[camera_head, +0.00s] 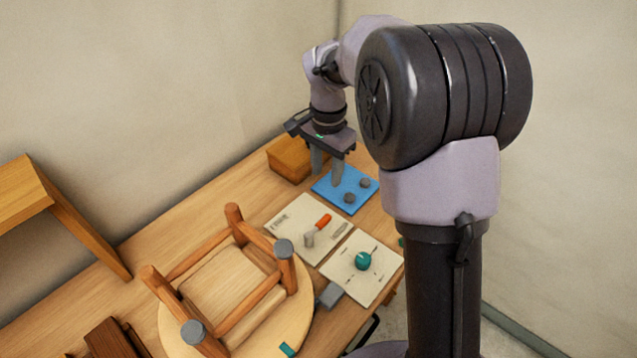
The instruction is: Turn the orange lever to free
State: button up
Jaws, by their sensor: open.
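The orange lever (323,221) sits on a cream panel (292,222) on the wooden bench. Its orange grip points up and to the right, away from a grey hub at its lower left. Small dark marks lie on the panel at either side of the lever; I cannot read them. My gripper (327,174) points down, open, above and beyond the lever, near the blue panel. It is apart from the lever, and nothing shows between its fingers.
The blue panel (334,189) bears grey knobs. A wooden box (287,160) stands behind my gripper. A second cream panel (344,276) holds a green knob (363,261). An upturned stool (232,212) lies left of the lever. Walls close off the back.

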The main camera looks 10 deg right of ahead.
jog(key=b, duration=0.2)
send_near(325, 218)
notch_tip(325, 218, down, 9)
jog(key=b, duration=0.3)
grip_shut()
dwell(0.9)
